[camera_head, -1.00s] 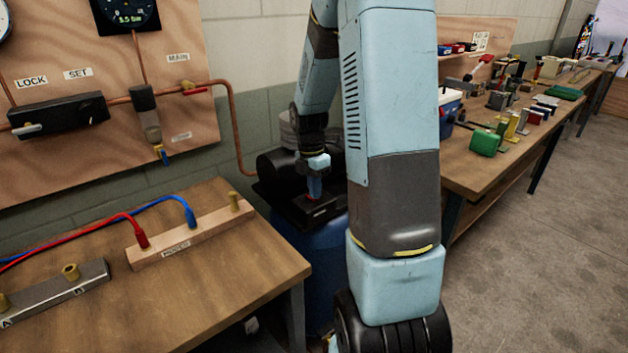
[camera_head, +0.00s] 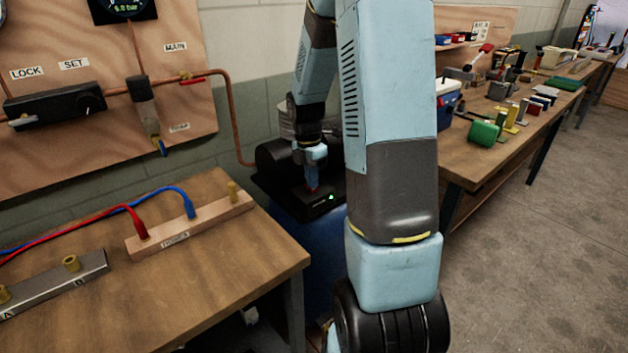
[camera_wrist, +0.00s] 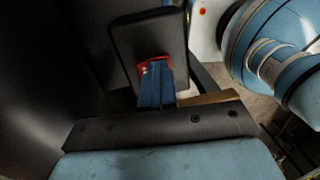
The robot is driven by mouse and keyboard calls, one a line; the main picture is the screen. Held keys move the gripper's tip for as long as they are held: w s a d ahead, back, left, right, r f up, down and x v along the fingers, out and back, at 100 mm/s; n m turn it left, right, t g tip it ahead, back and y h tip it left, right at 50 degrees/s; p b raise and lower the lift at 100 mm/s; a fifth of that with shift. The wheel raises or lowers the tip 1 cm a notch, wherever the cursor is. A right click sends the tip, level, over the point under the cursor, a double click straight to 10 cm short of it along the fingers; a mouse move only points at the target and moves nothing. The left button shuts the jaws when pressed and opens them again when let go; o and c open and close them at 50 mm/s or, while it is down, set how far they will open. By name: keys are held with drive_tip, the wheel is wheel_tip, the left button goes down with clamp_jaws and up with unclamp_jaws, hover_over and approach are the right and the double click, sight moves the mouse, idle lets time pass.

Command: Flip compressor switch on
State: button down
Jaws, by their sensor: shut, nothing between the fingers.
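The compressor has a blue tank (camera_head: 312,250) and a black switch box (camera_head: 322,206) on top, beyond the near table. A green light (camera_head: 331,197) glows on the box. My gripper (camera_head: 312,187) points down at the box, its blue fingers shut and empty. In the wrist view the fingertips (camera_wrist: 156,68) are against or just over a red switch (camera_wrist: 143,68) on the black box (camera_wrist: 150,38). The fingers partly cover the switch, so its tilt and exact contact cannot be told.
A wooden table (camera_head: 240,250) with red and blue hoses stands at left, close to the compressor. A pipe-and-gauge board (camera_head: 110,150) is on the wall behind it. A long workbench (camera_head: 465,165) with several tools runs along the right. The floor (camera_head: 550,270) at right is clear.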

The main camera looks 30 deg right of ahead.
drive_tip(key=shift+w+r, duration=0.1)
drive_tip(key=shift+w, duration=0.25)
drive_tip(key=shift+r, duration=0.45)
wheel_tip(320, 180, up, 13)
drive_tip(key=s, duration=0.1)
drive_tip(key=shift+s, duration=0.3)
idle(0.4)
drive_tip(key=s+a+r+m+t, duration=0.2)
drive_tip(key=s+a+r+m, duration=0.1)
drive_tip(key=s+m, duration=0.3)
drive_tip(key=s+a+r+m+t, duration=0.2)
drive_tip(key=s+a+r+m, duration=0.1)
drive_tip(key=s+m, duration=0.4)
drive_tip(key=s+a+r+m+t, duration=0.3)
drive_tip(key=s+a+r+m, duration=0.1)
drive_tip(key=s+m, duration=0.3)
drive_tip(key=shift+s+a, duration=0.45)
drive_tip(key=shift+a, duration=0.35)
